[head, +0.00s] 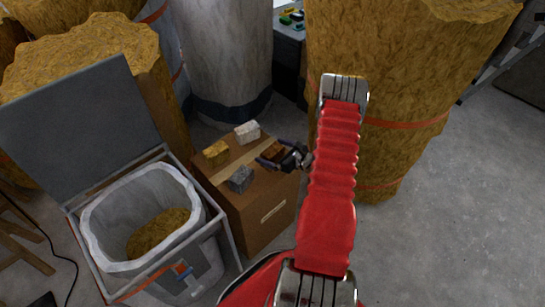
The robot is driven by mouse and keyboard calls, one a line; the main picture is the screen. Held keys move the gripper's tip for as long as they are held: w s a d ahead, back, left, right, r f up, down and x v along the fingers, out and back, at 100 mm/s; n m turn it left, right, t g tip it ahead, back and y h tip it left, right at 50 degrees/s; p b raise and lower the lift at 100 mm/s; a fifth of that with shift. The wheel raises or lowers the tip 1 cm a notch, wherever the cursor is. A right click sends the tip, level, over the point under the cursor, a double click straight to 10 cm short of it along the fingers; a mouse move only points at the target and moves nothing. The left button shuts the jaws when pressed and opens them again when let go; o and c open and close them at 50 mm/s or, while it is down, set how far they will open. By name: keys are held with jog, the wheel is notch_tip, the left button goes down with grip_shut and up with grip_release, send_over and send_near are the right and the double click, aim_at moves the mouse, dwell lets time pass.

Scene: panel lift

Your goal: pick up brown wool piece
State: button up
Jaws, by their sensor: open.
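The brown wool piece (274,151) lies on the right part of the top of a cardboard box (259,209). My gripper (270,157) is over the box top at that piece, with its jaws open and the brown piece seen between or just beside them. Whether the jaws touch it cannot be told. A yellow-brown wool piece (216,153), a white piece (247,132) and a grey piece (240,179) lie apart on the same box top.
An open bin (88,226) with a white liner and yellow wool (159,234) stands left of the box. Tall wool rolls (390,60) stand behind and right. A white roll (226,55) stands behind the box. Grey floor (460,220) is free at the right.

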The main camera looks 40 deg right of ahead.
dwell(0.4)
jog(key=c, duration=1)
jog(key=shift+r, duration=0.1)
jog(key=shift+r, duration=4.9)
